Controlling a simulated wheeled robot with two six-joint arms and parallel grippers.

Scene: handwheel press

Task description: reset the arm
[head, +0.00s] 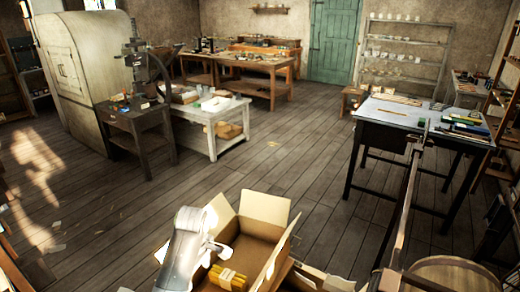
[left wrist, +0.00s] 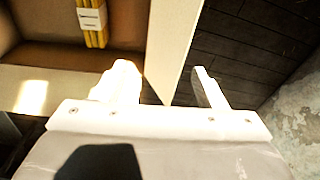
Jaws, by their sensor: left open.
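My left gripper (head: 216,246) is white and hangs over the left side of an open cardboard box (head: 262,228). In the left wrist view its two fingers (left wrist: 163,88) are spread apart, and nothing is clamped between them. A pale box flap or wall (left wrist: 172,45) shows in the gap; I cannot tell whether either finger touches it. A bundle of yellow sticks (head: 228,278) with a white band lies in the box, and it also shows in the left wrist view (left wrist: 92,22). My right gripper is not in view.
A handwheel press (head: 150,75) stands on a dark stand at the left, beside a large cream cabinet (head: 85,60). A white table (head: 212,112) is next to it. A dark workbench (head: 400,118) stands at the right. The plank floor (head: 290,150) between is mostly clear.

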